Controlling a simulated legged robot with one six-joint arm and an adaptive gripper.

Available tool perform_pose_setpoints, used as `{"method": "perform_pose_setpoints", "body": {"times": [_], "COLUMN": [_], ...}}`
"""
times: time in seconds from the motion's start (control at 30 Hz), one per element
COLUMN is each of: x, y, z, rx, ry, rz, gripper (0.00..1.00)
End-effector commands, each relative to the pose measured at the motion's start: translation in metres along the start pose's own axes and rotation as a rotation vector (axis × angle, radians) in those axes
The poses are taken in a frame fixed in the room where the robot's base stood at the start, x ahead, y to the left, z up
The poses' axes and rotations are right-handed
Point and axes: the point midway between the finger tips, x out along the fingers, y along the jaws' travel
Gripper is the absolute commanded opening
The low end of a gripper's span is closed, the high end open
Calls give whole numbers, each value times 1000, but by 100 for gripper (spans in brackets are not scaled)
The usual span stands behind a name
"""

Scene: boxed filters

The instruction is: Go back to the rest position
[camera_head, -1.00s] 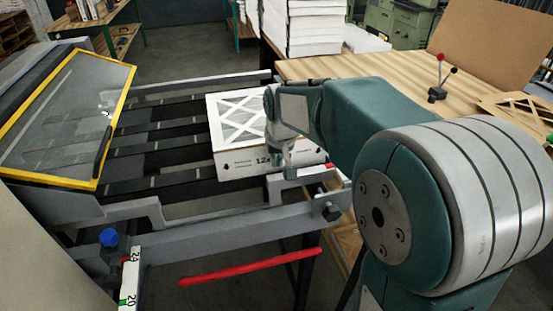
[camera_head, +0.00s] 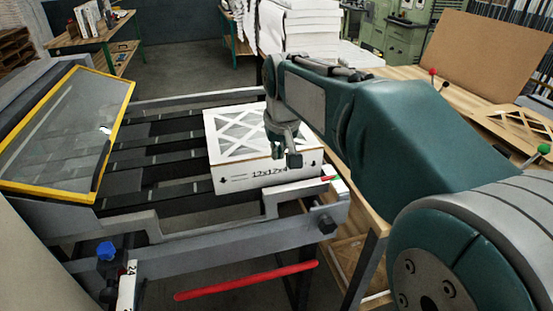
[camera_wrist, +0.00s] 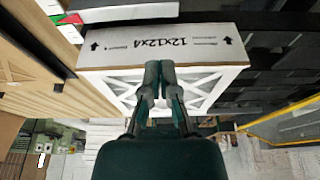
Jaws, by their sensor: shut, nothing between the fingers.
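My gripper (camera_head: 291,158) is shut and empty, in front of and above the near right part of a boxed filter in the head view. It also shows in the wrist view (camera_wrist: 159,66), with its fingertips together against the view of the box. The boxed filter (camera_head: 228,179) is white with a lattice top and "12x12x4" printed on its near side. It sits on the dark belts of the conveyor (camera_head: 165,128). In the wrist view the box (camera_wrist: 215,48) appears upside down beyond the fingers. I cannot tell whether the fingers touch it.
A wooden table (camera_head: 400,72) stands at the right, partly behind my arm. A yellow-framed clear panel (camera_head: 60,130) leans over the conveyor's left end. A red bar (camera_head: 245,281) runs below the conveyor's front rail. White stacks (camera_head: 310,28) stand at the back.

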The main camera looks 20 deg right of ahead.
Motion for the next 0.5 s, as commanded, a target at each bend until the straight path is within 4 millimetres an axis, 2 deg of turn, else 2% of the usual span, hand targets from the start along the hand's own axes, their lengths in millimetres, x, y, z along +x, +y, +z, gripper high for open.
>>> {"method": "perform_pose_setpoints", "body": {"times": [0.23, 0.33, 0.43, 0.5], "x": [0, -3, -12, -20], "y": [0, 0, 0, 0], "z": [0, 6, 27, 48], "rx": [0, 0, 0, 0], "ry": [-1, 5, 25, 46], "rz": [0, 0, 0, 0], "gripper": [0, 0, 0, 0]}}
